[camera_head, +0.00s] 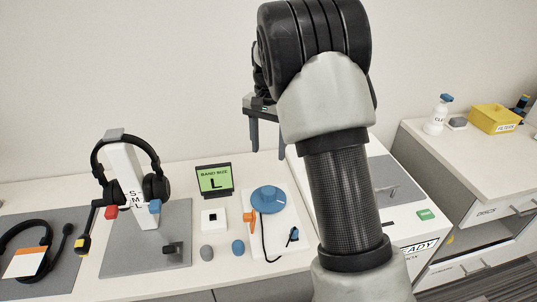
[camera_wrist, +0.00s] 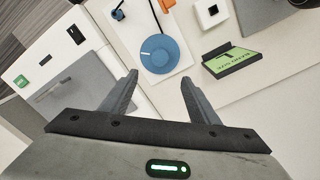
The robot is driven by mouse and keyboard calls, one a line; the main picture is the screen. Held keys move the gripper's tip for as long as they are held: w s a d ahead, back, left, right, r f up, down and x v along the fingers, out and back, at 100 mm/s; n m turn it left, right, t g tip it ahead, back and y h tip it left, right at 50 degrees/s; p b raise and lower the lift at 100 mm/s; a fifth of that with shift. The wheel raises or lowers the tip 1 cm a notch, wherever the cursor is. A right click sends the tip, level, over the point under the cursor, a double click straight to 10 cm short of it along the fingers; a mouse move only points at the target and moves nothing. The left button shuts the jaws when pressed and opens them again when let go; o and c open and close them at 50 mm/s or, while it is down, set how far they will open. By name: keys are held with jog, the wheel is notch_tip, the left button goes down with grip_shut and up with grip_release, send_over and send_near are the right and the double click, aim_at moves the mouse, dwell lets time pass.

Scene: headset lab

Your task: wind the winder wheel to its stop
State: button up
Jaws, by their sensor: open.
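The winder wheel (camera_head: 268,198) is a blue disc with a small raised knob, lying on a white board on the bench. In the wrist view the wheel (camera_wrist: 160,54) shows a pale mark on its face and lies just beyond my fingertips. My gripper (camera_head: 268,152) is open and empty, fingers pointing down, above the bench and apart from the wheel. In the wrist view my gripper (camera_wrist: 159,77) has its two fingers spread with nothing between them. The wheel's stop cannot be made out.
An orange part (camera_head: 249,215) with a black cord sits beside the wheel. A green "BAND SIZE L" display (camera_head: 214,179) stands behind left. A headset stand (camera_head: 127,180) is farther left. A white box with a grey lid (camera_head: 390,180) stands to the right, partly behind my arm.

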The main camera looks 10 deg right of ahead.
aim_at(267, 190)
dwell(0.6)
jog(key=f+n+p, duration=0.3)
jog(key=f+n, duration=0.2)
jog(key=n, duration=0.3)
jog(key=f+n+p, duration=0.3)
jog(key=f+n, duration=0.3)
jog(key=n, duration=0.3)
jog(key=f+n+p, duration=0.4)
jog(key=f+n, duration=0.2)
jog(key=n, duration=0.2)
jog(key=shift+a+n, duration=0.2)
jog(key=shift+n, duration=0.2)
jog(key=c, duration=1)
jog(key=shift+c, duration=0.2)
jog(key=shift+f+m+b, duration=0.15)
jog(key=shift+m+b, duration=0.15)
jog(key=shift+m, duration=0.1)
